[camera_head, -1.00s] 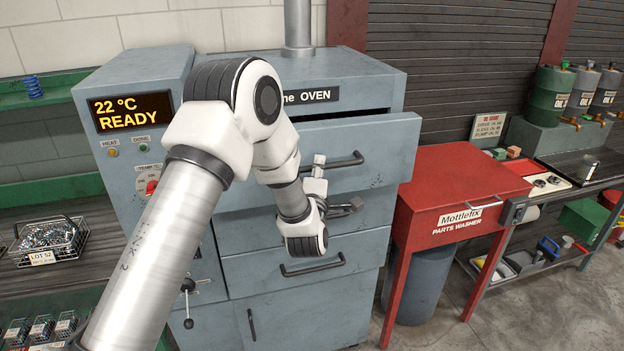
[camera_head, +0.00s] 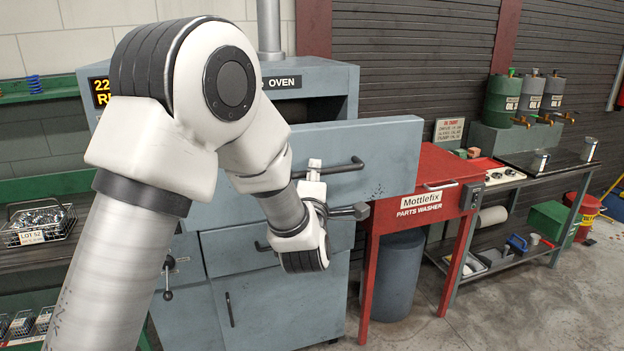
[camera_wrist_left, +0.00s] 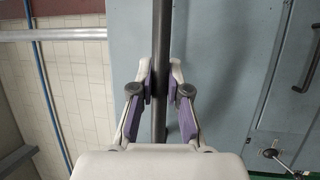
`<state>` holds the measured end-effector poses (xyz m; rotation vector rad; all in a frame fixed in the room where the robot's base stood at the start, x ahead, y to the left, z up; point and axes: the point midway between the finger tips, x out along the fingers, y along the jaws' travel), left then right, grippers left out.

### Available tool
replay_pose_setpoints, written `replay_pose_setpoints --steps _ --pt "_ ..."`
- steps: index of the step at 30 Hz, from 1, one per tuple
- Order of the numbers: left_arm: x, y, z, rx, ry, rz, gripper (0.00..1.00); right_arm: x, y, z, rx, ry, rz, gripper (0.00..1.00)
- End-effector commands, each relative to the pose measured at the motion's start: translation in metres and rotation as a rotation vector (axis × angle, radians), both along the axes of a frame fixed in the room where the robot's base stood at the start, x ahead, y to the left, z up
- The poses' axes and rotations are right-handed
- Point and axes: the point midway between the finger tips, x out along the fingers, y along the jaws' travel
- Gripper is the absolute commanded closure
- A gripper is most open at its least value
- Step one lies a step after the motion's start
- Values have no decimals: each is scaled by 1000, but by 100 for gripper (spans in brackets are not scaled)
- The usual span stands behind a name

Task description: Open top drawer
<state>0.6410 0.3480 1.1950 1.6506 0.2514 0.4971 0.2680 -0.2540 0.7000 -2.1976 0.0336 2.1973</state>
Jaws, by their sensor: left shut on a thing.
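The top drawer (camera_head: 385,143) is a grey-blue front on the oven, standing well out from the cabinet. A dark opening (camera_head: 318,108) shows above and behind it. Its dark bar handle (camera_head: 345,166) runs across the front and is partly hidden by my left gripper (camera_head: 330,190). In the left wrist view the dark handle bar (camera_wrist_left: 160,45) passes between the fingertips of my left gripper (camera_wrist_left: 161,88), with the purple pads closed on it from both sides. My left arm covers the left part of the drawer. My right gripper is not in view.
A lower drawer (camera_head: 345,236) is closed below, its handle mostly hidden. The red parts washer (camera_head: 440,185) stands close to the right of the pulled-out drawer. A wire basket (camera_head: 38,222) sits on the left shelf. Floor (camera_head: 420,325) is free at the front right.

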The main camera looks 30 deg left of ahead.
Motion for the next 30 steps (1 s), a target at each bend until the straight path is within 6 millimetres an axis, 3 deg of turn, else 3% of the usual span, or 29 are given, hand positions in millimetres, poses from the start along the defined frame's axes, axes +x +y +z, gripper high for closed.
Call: replay_pose_setpoints --steps 12,13,15,25,30 --pt "-2 -2 0 -1 1 1 100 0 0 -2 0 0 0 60" --pt "-2 -2 0 -1 1 1 81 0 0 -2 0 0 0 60" --pt "-2 -2 0 -1 1 1 59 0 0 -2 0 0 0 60" --pt "-3 -3 0 0 0 0 59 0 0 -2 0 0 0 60" --pt "-23 -13 -4 2 3 -1 59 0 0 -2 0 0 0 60"
